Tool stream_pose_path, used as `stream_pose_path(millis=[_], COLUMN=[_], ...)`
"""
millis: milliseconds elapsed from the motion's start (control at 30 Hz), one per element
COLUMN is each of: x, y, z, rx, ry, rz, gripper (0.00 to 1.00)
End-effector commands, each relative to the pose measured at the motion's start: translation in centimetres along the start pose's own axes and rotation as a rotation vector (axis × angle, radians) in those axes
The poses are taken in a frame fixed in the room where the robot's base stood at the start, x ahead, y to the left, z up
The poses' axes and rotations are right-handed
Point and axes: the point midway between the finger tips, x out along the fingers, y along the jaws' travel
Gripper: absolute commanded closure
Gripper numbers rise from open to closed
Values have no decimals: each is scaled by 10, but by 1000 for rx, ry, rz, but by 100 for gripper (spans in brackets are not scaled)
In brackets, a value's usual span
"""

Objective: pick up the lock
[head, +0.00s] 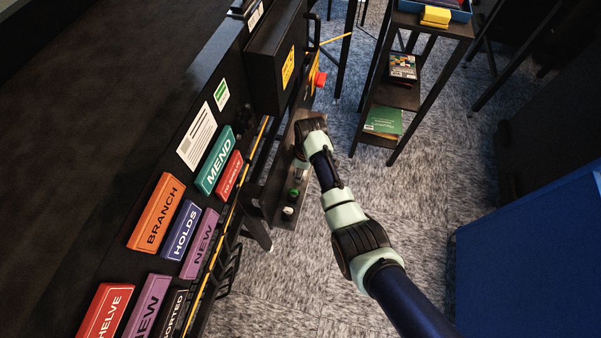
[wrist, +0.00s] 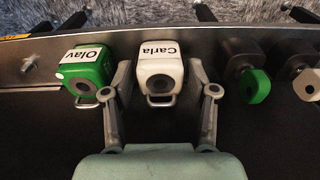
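A white lock (wrist: 161,77) labelled "Carla" sits on a dark ledge in the wrist view, its metal loop facing my gripper. My gripper (wrist: 161,88) is open, one finger on each side of this lock; small gaps show, and I cannot make out contact. A green lock (wrist: 86,74) labelled "Olav" stands left of the left finger. In the head view my gripper (head: 301,163) is over the narrow ledge beside the sorter, and my wrist mostly hides the fingers and the locks there.
Right of the gripper are a green tag-like piece (wrist: 255,86) and a white one (wrist: 306,85) on dark mounts. Colored label blocks, such as BRANCH (head: 157,212), line the sorter. A black shelf stand (head: 396,95) is beyond, and a blue surface (head: 530,270) is at right.

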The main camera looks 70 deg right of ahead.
Motion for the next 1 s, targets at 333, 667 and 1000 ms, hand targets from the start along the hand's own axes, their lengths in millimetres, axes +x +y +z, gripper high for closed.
stream_pose_path(millis=[333,667,1000], x=[0,-36,-98], y=[0,1,0], z=[0,-5,-12], rx=[0,0,-1], ry=[0,2,1], rz=[0,2,1], gripper=[93,93,93])
